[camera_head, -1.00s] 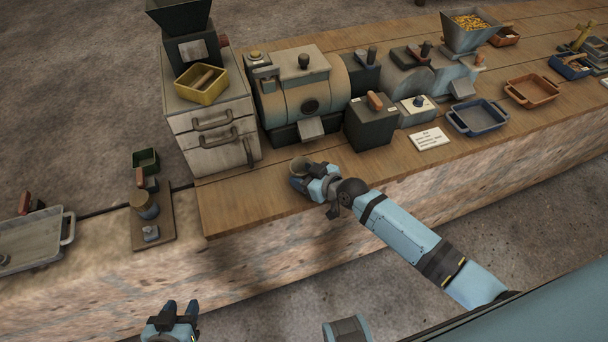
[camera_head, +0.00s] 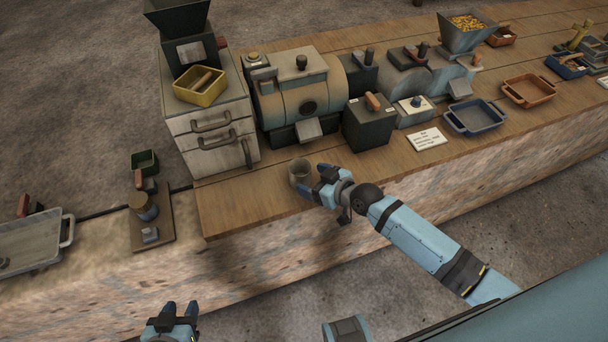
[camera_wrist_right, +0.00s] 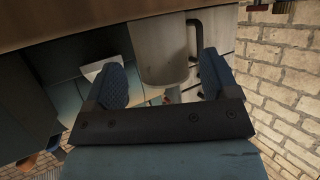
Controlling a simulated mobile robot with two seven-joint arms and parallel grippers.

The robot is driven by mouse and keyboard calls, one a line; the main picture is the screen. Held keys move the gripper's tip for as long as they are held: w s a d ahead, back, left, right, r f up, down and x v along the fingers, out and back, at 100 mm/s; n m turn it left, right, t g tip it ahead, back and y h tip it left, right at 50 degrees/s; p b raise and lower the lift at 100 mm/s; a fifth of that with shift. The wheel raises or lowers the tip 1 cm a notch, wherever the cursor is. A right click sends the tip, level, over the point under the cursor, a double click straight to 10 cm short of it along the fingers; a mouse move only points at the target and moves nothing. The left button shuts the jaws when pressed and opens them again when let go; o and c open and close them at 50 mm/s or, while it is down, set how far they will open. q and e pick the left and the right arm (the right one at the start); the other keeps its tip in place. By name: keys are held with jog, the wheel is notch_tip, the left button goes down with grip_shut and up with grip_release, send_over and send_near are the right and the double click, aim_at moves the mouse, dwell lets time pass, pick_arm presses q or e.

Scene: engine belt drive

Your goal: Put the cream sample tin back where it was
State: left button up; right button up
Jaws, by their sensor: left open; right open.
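The cream sample tin (camera_head: 301,172) stands upright on the wooden bench top, in front of the drum machine and the drawer cabinet. Its grey-cream side also shows in the right wrist view (camera_wrist_right: 160,48), just beyond the fingertips. My right gripper (camera_head: 317,184) is open and empty, a little to the right of the tin, with its fingers pointing at it. The fingers do not close on the tin. My left gripper (camera_head: 178,312) is open and empty at the bottom of the head view, away from the bench.
The drawer cabinet (camera_head: 212,135) carries a yellow tray (camera_head: 200,92). The drum machine (camera_head: 300,95) and a dark box (camera_head: 368,128) stand behind the tin. A white card (camera_head: 426,139) and a blue tray (camera_head: 476,118) lie to the right. Bench wood left of the tin is clear.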

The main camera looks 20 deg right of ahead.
jog(key=v, duration=0.7)
jog(key=s+a+f+m+h, duration=0.1)
jog(key=s+f+h, duration=0.1)
jog(key=s, duration=0.5)
jog(key=s+a+f+m+h, duration=0.2)
jog(key=s+f, duration=0.1)
jog(key=s, duration=0.5)
jog(key=shift+s+a+f+m+g, duration=0.15)
jog(key=shift+s+f+m+g, duration=0.15)
jog(key=shift+s+g, duration=0.1)
jog(key=shift+r, duration=0.1)
